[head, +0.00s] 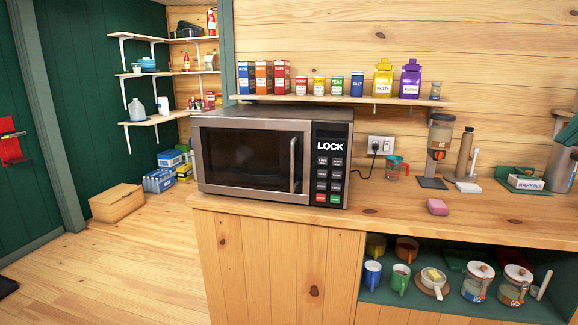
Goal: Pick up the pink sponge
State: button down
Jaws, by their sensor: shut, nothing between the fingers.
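The pink sponge (437,207) is a small block lying flat on the wooden counter (400,212), near its front edge and to the right of the microwave. Nothing touches it, and bare counter surrounds it. My gripper is not in the head view.
A large microwave (270,155) stands on the counter's left end. Behind the sponge are a measuring cup (392,171), a coffee grinder (438,150) and a napkin box (526,181). An open shelf with mugs and jars (480,285) lies below.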

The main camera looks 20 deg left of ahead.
aim_at(437, 207)
jog(key=i+l+u, duration=0.1)
jog(key=i+l, duration=0.15)
jog(key=i, duration=0.15)
jog(key=i+l+u, duration=0.15)
jog(key=i+l, duration=0.15)
jog(key=i, duration=0.1)
